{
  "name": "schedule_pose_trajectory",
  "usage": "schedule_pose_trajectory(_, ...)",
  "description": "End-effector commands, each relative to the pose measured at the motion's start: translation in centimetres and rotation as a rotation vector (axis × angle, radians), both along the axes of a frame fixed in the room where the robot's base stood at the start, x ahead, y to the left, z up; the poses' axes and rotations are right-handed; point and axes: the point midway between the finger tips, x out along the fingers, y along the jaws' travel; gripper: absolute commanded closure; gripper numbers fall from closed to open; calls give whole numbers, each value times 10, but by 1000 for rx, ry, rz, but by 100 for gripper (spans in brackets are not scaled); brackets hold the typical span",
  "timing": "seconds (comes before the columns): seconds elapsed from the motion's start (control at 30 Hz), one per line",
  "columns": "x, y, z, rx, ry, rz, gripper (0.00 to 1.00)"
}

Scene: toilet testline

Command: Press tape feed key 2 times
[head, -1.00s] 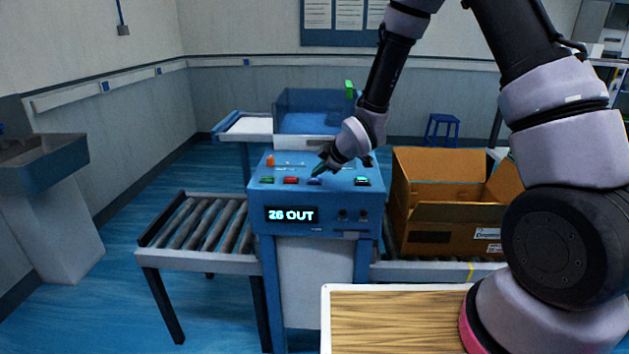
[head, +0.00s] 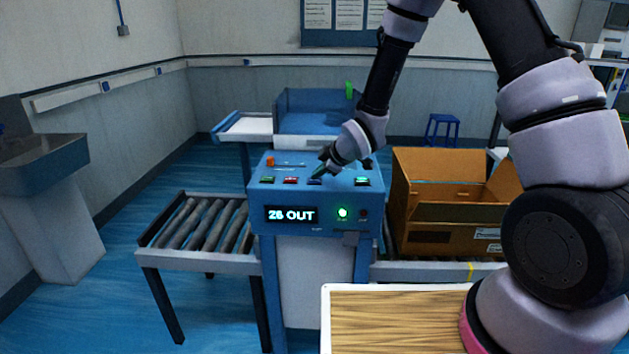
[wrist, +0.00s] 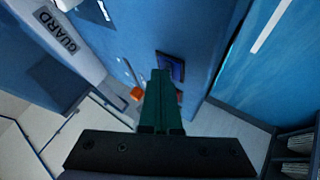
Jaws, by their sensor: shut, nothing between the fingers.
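The blue control box (head: 334,199) stands mid-view with a row of keys on its sloped top: a green key (head: 268,180), a red key (head: 290,181), a blue key (head: 314,182) and another dark-framed key (head: 362,182). Key labels are too small to read. My gripper (head: 320,171) is shut and empty, its tip at the blue key. In the wrist view the green fingers (wrist: 161,76) overlap the near edge of the dark-framed blue key (wrist: 177,66). I cannot tell whether they touch it. A green lamp (head: 342,213) is lit.
An orange knob (head: 270,161) sits at the box's back left. A roller conveyor (head: 205,228) is left of the box. An open cardboard box (head: 440,215) stands close on the right. A wooden-topped table (head: 395,325) is in front. A blue tray (head: 310,112) is behind.

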Motion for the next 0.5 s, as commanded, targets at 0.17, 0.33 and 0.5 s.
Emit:
schedule_pose_trajectory(0.17, 0, 0, 0, -1, 0, -1, 100)
schedule_pose_trajectory(0.33, 0, 0, 6, 1, -1, 0, 100)
schedule_pose_trajectory(0.5, 0, 0, 14, 0, 0, 0, 100)
